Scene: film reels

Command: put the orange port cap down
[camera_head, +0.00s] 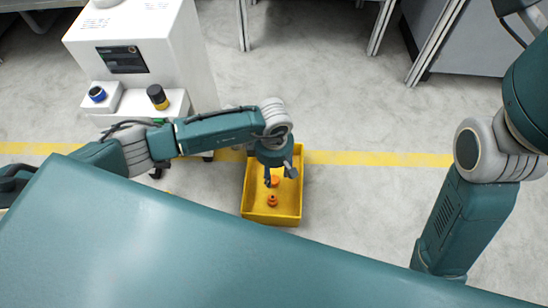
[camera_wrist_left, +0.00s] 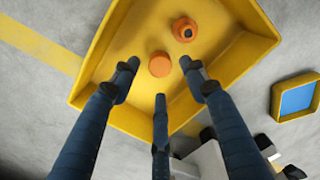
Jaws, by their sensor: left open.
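A plain round orange cap (camera_wrist_left: 160,64) appears between my left gripper's fingertips in the left wrist view. It also shows beside the fingers in the head view (camera_head: 275,181). A second orange piece with a dark centre (camera_wrist_left: 185,29) lies close by in the yellow bin (camera_head: 248,190); in the head view this piece (camera_head: 272,201) is nearer the bin's front wall. My left gripper (camera_head: 280,177) is over the bin, pointing down, with its fingers spread and not closed on either piece. Whether the plain cap rests on the bin floor is hard to tell. My right gripper is out of view.
The bin stands on a grey floor with a yellow line (camera_head: 380,159). A white cabinet (camera_head: 165,45) at the left carries a blue-topped knob (camera_head: 97,94) and a black and yellow one (camera_head: 157,97). A blue-faced, yellow-rimmed object (camera_wrist_left: 297,99) lies outside the bin.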

